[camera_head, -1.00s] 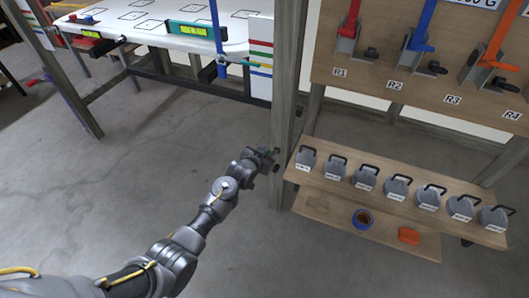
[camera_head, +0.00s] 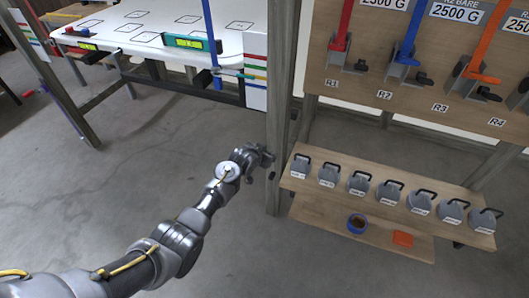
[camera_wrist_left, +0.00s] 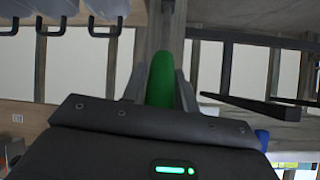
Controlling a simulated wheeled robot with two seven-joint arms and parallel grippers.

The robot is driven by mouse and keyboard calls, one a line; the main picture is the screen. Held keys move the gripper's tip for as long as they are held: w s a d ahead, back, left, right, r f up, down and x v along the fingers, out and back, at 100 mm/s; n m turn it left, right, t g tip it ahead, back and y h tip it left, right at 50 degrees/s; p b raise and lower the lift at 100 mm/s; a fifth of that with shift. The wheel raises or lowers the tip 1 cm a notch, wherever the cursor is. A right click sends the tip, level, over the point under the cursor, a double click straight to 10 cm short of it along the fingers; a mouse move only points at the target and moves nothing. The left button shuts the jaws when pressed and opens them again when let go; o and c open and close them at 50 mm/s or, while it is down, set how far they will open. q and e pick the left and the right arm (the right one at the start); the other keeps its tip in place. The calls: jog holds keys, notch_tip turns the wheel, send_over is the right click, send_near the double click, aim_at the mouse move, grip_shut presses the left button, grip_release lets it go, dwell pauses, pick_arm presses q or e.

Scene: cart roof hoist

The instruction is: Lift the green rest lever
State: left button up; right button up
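The green rest lever (camera_wrist_left: 161,80) shows in the left wrist view as a rounded green handle. It stands between the two fingers of my left gripper (camera_wrist_left: 160,92), with no clear gap on either side, so the gripper looks shut on it. The lower part of the lever is hidden behind the gripper body. In the head view my left gripper (camera_head: 266,158) is at the wooden post (camera_head: 280,110), and the lever is hidden there. My right gripper shows in neither view.
Right of the post, a wooden shelf (camera_head: 345,196) bears several grey handled weights. Coloured levers hang on the board above. A white table (camera_head: 150,45) stands behind; open floor lies left.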

pick_arm(q)
jog(key=o, duration=0.4)
jog(key=p+v, duration=0.1)
jog(key=v, duration=0.9)
jog(key=shift+s+a+r, duration=0.2)
jog(key=shift+r, duration=0.15)
jog(key=shift+c, duration=0.3)
